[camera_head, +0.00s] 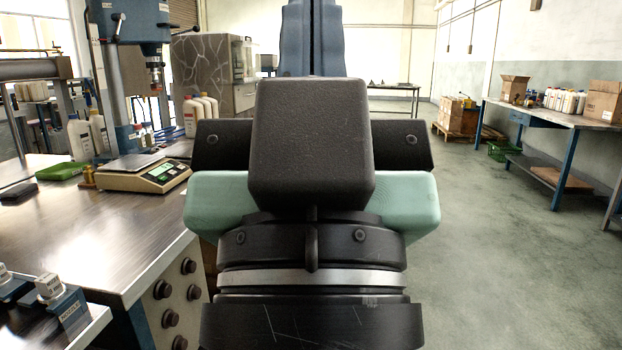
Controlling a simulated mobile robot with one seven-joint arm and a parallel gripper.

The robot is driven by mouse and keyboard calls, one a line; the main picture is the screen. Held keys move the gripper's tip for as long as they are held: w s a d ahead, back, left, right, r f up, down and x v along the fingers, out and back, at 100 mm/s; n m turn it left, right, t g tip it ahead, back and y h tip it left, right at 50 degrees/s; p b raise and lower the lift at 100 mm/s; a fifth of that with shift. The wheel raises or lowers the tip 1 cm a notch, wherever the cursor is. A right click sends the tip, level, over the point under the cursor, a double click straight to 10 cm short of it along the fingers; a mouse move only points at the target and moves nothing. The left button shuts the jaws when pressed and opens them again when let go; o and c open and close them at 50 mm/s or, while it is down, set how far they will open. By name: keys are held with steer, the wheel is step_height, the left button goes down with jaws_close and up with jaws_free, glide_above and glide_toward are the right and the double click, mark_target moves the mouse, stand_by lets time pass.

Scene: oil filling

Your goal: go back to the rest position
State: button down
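A large dark part of my arm's end (312,150), with pale green pieces at its sides, fills the middle of the view. I cannot make out two separate fingertips, so I cannot tell if my gripper is open or shut. Nothing held is visible. The arm's end is apart from the metal-topped bench (80,235) on the left and hides what lies straight behind it.
A scale (145,172), white bottles (80,138), a green tray (62,171) and a blue press (140,20) are at the left. A blue-legged bench (560,118) with boxes stands at right. The green floor (510,260) is open at right.

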step_height(320, 180, up, 31)
steer(key=p, duration=2.8)
steer(key=shift+a+f, duration=0.1)
steer(key=shift+f, duration=0.05)
